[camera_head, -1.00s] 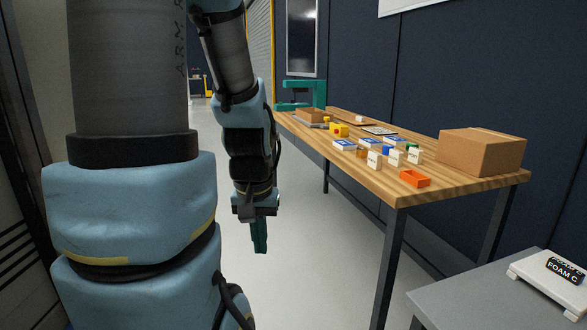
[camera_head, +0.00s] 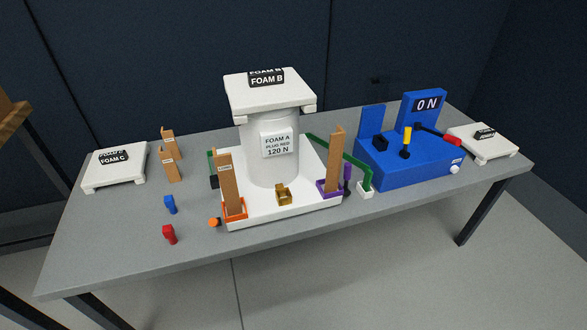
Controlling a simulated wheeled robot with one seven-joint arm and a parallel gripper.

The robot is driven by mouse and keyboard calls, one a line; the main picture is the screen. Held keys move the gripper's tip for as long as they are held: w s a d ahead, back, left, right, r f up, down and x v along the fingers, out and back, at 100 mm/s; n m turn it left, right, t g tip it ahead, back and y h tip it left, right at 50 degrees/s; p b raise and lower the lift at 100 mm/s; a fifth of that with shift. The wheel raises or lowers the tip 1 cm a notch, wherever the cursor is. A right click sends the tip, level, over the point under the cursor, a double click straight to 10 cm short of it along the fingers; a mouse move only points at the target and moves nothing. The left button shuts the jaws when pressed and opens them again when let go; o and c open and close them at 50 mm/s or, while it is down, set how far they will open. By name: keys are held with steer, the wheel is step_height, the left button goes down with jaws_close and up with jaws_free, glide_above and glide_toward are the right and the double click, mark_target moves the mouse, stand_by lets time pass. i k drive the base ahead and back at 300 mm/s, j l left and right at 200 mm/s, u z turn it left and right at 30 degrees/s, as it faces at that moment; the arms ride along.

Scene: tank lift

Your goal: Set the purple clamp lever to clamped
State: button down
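The purple clamp lever (camera_head: 347,174) stands roughly upright at the right front corner of the white tank base (camera_head: 270,213). A purple socket (camera_head: 328,189) sits beside it, with a tall brown wooden post (camera_head: 335,158) rising from it. I cannot tell from this view whether the lever is clamped. A green bar (camera_head: 345,160) slopes down just right of the post to a small white block (camera_head: 366,189). The white cylindrical tank (camera_head: 270,160) bears a label reading "FOAM A PLUG RED 120 N". My gripper is out of this view.
An orange socket (camera_head: 236,211) holds another post at the front left. A blue console (camera_head: 410,165) reading "0 N" stands close right of the lever. Red (camera_head: 169,234) and blue (camera_head: 170,204) plugs stand at left.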

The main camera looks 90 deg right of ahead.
mark_target(347, 166)
steer(key=k+l+z, duration=0.15)
steer(key=k+l, duration=0.5)
steer(key=k+l+z, duration=0.1)
steer(key=k+l, duration=0.55)
steer(key=k+l+z, duration=0.15)
steer(key=k+l, duration=0.45)
steer(key=l, duration=0.25)
steer(key=i+l, duration=0.15)
steer(key=l, duration=0.15)
steer(key=i+l, duration=0.2)
